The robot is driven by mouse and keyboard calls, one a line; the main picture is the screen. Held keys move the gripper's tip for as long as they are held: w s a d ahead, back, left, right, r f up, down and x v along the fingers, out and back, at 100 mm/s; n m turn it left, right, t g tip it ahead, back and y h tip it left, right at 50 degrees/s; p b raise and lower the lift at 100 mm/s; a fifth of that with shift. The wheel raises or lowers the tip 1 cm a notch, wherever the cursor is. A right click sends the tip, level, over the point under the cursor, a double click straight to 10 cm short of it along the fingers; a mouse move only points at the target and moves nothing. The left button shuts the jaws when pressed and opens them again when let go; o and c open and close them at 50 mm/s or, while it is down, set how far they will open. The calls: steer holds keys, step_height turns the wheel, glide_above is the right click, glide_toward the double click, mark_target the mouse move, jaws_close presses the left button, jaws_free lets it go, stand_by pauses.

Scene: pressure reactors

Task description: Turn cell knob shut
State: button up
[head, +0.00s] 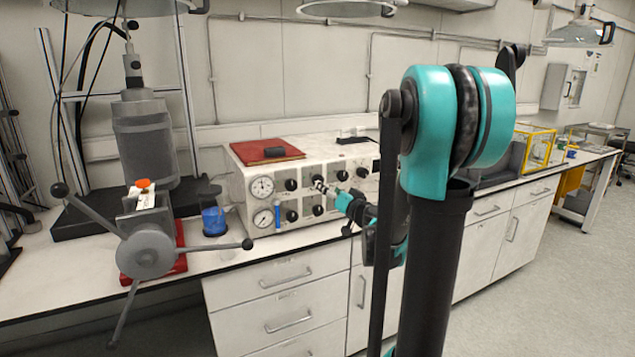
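A white control box (335,150) stands on the bench, with two round gauges and several black knobs on its front. One black knob (291,184) is right of the upper gauge (262,187), and another (292,216) is right of the lower gauge (263,218). Further knobs (342,176) sit to the right. I cannot read which one is the cell knob. My gripper (320,184) reaches in from the right, with its tips at the panel's middle upper part. They may cover a knob there. The gripper is too small to tell whether it is open or shut, or touching.
A grey reactor (145,135) with a spoked handwheel (146,255) stands at left. A red book (267,152) lies on top of the box. Drawers (285,295) are below.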

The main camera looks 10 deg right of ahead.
mark_target(316, 179)
steer(key=x, duration=0.9)
steer(key=shift+w+a+f, duration=0.1)
steer(key=shift+w, duration=0.15)
steer(key=c, duration=1.2)
